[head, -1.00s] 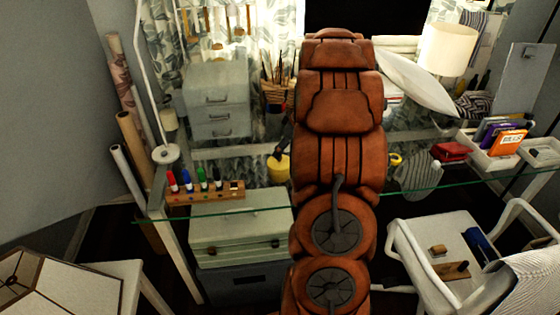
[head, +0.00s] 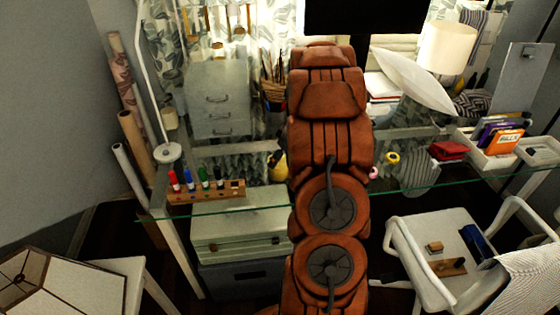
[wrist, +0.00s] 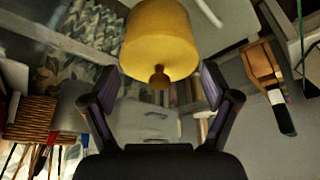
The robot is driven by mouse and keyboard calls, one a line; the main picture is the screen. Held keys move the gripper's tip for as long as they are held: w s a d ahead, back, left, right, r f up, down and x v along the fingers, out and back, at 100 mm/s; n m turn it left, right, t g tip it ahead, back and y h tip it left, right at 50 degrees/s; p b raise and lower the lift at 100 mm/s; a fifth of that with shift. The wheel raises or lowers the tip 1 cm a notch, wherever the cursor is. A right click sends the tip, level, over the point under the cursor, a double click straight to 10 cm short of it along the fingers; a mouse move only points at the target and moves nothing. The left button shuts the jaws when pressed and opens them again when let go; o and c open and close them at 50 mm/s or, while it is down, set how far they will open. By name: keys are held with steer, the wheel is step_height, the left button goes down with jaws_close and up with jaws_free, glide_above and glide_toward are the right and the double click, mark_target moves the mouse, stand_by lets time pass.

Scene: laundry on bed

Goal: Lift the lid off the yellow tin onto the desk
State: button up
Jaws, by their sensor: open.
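The yellow tin (head: 280,171) stands on the glass desk (head: 240,150) in the head view, its right side hidden behind my arm. In the wrist view the yellow tin (wrist: 160,38) shows large at the top middle, with a round lid knob (wrist: 159,76) pointing toward my gripper. My gripper (wrist: 158,87) is open, with one dark finger on each side of the knob and clear gaps to both. Nothing is held. The lid's seam is not clear. My arm hides most of the gripper in the head view.
Grey drawers (head: 218,98) and a brush basket (head: 273,90) stand behind. A yellow tape roll (head: 393,158) and a red item (head: 449,150) lie right. Some bare glass shows between rack and tin.

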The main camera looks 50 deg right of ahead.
steer(key=c, duration=1)
steer(key=shift+s+a+f, duration=0.1)
steer(key=shift+c, duration=1)
